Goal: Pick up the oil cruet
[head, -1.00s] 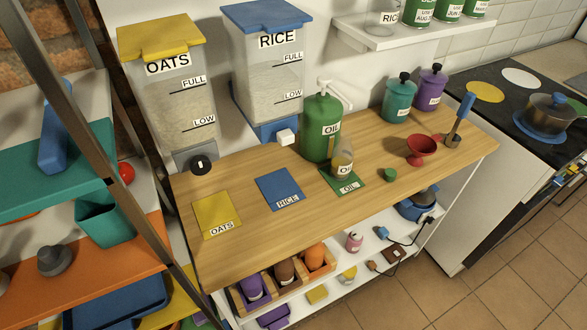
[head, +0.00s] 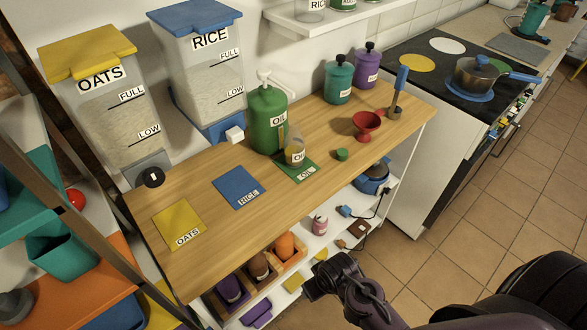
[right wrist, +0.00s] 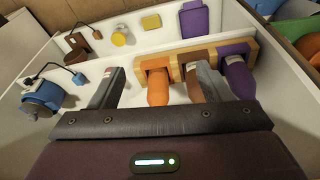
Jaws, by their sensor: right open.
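The oil cruet (head: 295,150) is a small clear bottle with yellowish oil and a label. It stands upright on the green OIL mat (head: 288,174) on the wooden counter, just in front of the large green OIL pump canister (head: 268,125). My right gripper (head: 318,284) is low in front of the counter, below and apart from the cruet. In the right wrist view, the right gripper (right wrist: 158,78) is open and empty, with its fingers toward the lower shelf. The cruet is not in the right wrist view. My left gripper is not in view.
A red funnel (head: 367,123) and green cap (head: 341,155) are right of the cruet. The yellow OATS mat (head: 179,222) and blue RICE mat (head: 238,186) lie left on clear counter. Bottles in a wooden rack (right wrist: 250,52) are on the lower shelf.

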